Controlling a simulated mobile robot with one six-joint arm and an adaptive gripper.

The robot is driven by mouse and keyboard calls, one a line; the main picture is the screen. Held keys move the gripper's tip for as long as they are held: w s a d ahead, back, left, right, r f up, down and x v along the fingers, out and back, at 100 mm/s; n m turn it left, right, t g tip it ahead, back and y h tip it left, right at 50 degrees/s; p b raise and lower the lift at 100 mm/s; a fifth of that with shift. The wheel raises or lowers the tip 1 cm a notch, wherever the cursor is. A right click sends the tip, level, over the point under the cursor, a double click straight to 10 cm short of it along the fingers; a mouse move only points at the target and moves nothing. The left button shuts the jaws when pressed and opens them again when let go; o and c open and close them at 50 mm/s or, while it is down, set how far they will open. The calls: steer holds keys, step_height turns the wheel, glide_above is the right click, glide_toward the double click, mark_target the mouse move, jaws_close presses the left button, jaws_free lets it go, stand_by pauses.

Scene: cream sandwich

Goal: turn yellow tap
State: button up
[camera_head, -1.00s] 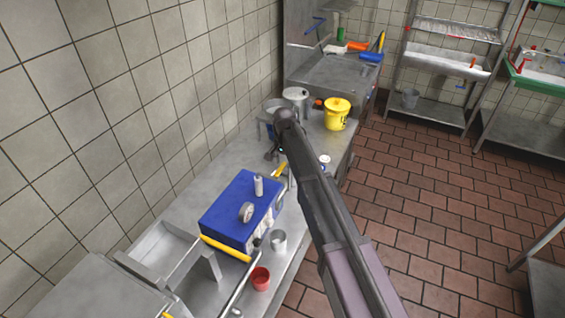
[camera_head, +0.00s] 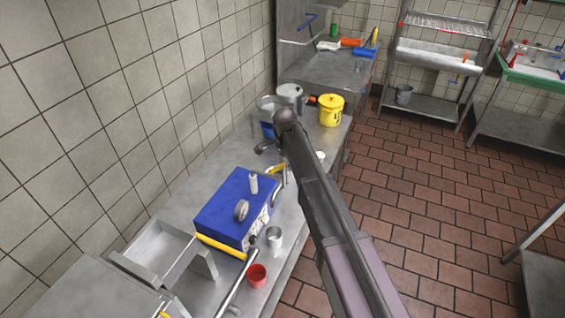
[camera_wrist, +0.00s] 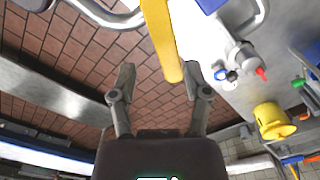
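A yellow bar-like handle, which looks like the yellow tap (camera_wrist: 160,40), reaches down from the top of the wrist view. Its rounded lower end shows between my fingertips, nearer the right finger. My gripper (camera_wrist: 160,72) is open, with a wide gap between its fingers. I cannot tell whether the right finger touches the handle or how far apart they are in depth. In the head view a yellow piece (camera_head: 276,169) shows by the blue machine (camera_head: 226,212), beside a curved metal pipe. My gripper (camera_head: 266,147) is partly hidden behind my arm there.
On the steel counter (camera_head: 180,205) are a red cup (camera_head: 257,276), a metal cup (camera_head: 274,237), a yellow bucket (camera_head: 331,110) and a metal pot (camera_head: 291,93). A tiled wall bounds the left. Brick-coloured floor lies open at right.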

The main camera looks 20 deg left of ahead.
step_height(320, 180, up, 14)
steer(key=m+p, duration=0.1)
steer(key=p, duration=1.3)
steer(key=s+d+f+n+b, duration=0.1)
steer(key=s+d+f+b, duration=0.1)
steer(key=d, duration=0.7)
steer(key=s+d+f+n+b, duration=0.1)
steer(key=d+f+b, duration=0.3)
steer(key=d, duration=0.5)
steer(key=s+d+f+n+b, duration=0.2)
steer(key=d+f+n+b, duration=0.1)
steer(key=d, duration=0.5)
steer(key=shift+s+d, duration=0.3)
steer(key=shift+d, duration=0.1)
steer(key=shift+a, duration=0.1)
step_height(320, 180, up, 9)
steer(key=m+p, duration=0.3)
steer(key=p, duration=0.6)
glide_above(284, 166)
steer(key=shift+w+a+f, duration=0.1)
